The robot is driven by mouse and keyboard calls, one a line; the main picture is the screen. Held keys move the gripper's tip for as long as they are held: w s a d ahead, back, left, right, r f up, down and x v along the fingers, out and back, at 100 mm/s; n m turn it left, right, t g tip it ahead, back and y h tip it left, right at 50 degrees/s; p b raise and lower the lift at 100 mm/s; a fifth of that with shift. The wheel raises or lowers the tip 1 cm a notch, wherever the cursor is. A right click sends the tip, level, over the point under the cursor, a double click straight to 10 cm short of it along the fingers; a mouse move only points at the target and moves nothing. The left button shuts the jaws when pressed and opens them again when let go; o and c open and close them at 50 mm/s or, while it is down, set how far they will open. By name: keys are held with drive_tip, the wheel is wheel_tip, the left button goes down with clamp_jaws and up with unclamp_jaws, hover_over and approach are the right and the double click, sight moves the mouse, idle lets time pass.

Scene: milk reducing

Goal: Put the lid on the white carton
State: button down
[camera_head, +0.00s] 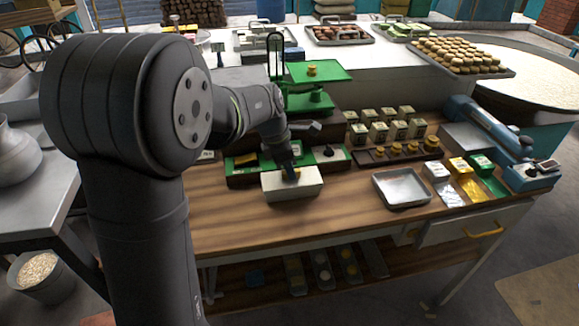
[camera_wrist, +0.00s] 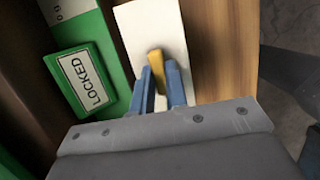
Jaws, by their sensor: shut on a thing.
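The white carton (camera_head: 292,190) stands near the front edge of the wooden bench, left of the metal tray. Its white front and a flat white top show in the head view. My gripper (camera_head: 290,175) points down onto that top from above. In the wrist view my gripper (camera_wrist: 160,85) has its blue fingers shut on a yellow handle (camera_wrist: 157,62) of the flat white lid (camera_wrist: 150,25). The lid lies over the carton's place and hides its opening. I cannot tell whether the lid rests fully on the carton or sits slightly above it.
A green panel marked LOCKED (camera_wrist: 84,85) is close left of the lid. A green stand (camera_head: 310,90) rises behind. An empty metal tray (camera_head: 402,188) lies to the right, with small white, yellow and green blocks beyond. A blue machine (camera_head: 490,130) stands far right.

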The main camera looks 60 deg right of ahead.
drive_tip(key=shift+f, duration=0.1)
idle(0.3)
drive_tip(key=c, duration=0.8)
unclamp_jaws()
drive_tip(key=shift+r, duration=3.55)
drive_tip(key=shift+f, duration=3.25)
